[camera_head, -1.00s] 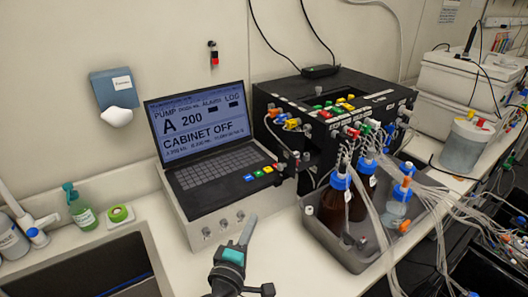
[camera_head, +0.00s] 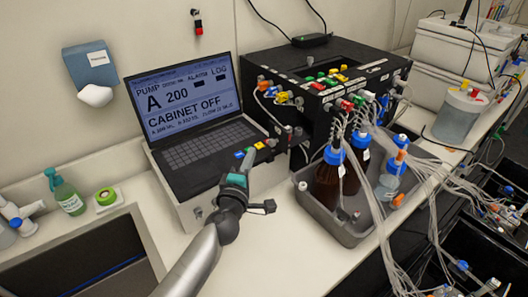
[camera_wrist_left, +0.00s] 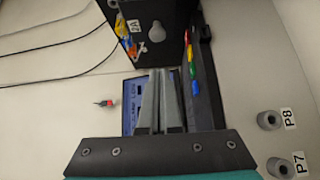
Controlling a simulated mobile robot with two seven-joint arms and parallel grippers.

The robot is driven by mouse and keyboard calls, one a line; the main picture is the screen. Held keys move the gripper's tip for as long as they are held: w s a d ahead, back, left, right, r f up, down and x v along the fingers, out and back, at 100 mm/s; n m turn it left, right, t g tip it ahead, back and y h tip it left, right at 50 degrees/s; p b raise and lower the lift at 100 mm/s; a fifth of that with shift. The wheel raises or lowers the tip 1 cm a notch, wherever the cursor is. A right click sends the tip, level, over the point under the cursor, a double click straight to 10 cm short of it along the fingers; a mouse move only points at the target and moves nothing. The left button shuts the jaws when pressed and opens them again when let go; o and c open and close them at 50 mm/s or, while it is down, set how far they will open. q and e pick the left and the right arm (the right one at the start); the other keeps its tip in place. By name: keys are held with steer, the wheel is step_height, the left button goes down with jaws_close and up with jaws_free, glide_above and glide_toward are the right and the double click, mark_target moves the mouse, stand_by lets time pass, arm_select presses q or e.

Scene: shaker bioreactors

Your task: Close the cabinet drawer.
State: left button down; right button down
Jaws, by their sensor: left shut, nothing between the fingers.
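I cannot make out a cabinet drawer for certain in either view. A black equipment box (camera_head: 300,95) with coloured connectors stands behind the bottle tray; its near end shows in the left wrist view (camera_wrist_left: 145,20). A control unit with a screen (camera_head: 182,95) reading "CABINET OFF" stands left of it on a pale base. My left gripper (camera_head: 245,158) is in front of the unit's front right corner, by its coloured buttons. In the left wrist view its fingers (camera_wrist_left: 160,78) are together with nothing between them. My right gripper is not in view.
A grey tray (camera_head: 345,232) with brown bottles and many tubes stands right of my left arm. A dark recess (camera_head: 85,275) is at lower left, with a green bottle (camera_head: 66,192) behind it. Knobs labelled P7 and P8 (camera_wrist_left: 270,120) show in the wrist view.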

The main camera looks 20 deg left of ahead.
mark_target(294, 141)
arm_select(q)
steer(key=w+d, duration=0.1)
steer(key=w, duration=0.1)
steer(key=w+d+b, duration=0.1)
steer(key=shift+w+d, duration=0.35)
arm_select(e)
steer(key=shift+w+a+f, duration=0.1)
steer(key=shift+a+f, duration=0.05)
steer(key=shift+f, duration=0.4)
